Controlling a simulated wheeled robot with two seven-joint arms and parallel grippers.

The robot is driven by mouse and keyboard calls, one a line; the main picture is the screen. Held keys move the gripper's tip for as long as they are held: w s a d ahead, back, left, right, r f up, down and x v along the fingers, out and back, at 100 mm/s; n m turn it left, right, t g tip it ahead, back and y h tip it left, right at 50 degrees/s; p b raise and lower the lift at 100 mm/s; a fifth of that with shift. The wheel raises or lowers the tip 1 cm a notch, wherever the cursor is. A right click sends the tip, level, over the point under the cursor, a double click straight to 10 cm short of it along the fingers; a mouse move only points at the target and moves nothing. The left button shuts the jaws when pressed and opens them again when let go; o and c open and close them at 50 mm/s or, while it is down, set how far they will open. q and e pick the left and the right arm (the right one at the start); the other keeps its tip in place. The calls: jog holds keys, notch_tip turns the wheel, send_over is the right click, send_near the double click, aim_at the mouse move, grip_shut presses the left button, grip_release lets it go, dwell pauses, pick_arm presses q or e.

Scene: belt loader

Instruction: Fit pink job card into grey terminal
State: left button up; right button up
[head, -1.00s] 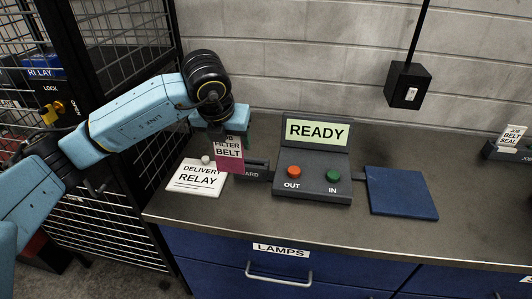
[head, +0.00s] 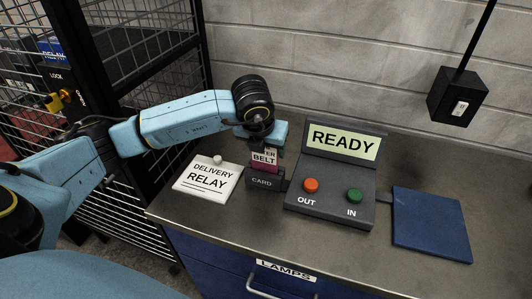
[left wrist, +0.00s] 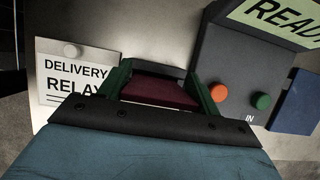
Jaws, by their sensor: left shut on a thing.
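The pink job card (head: 264,160) stands upright with a white printed top reading BELT. My left gripper (head: 262,147) is shut on its upper part. In the left wrist view the card (left wrist: 160,93) shows dark pink between the green fingers. The card's lower part is hidden by the small grey block marked CARD (head: 262,183), at the left of the grey terminal (head: 328,205); I cannot tell how deep it sits. The terminal has a READY screen (head: 343,142), an orange OUT button and a green IN button. My right gripper is not in view.
A white DELIVERY RELAY plate (head: 208,180) with a knob lies left of the card block. A blue pad (head: 431,224) lies right of the terminal. A black wire-mesh cage (head: 130,60) stands at the left. A black switch box (head: 458,96) hangs on the wall.

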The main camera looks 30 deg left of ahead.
pick_arm(q)
notch_tip(320, 180, down, 2)
jog(key=shift+f, duration=0.1)
jog(key=o, duration=1)
jog(key=shift+s, duration=0.1)
jog(key=v, duration=1.2)
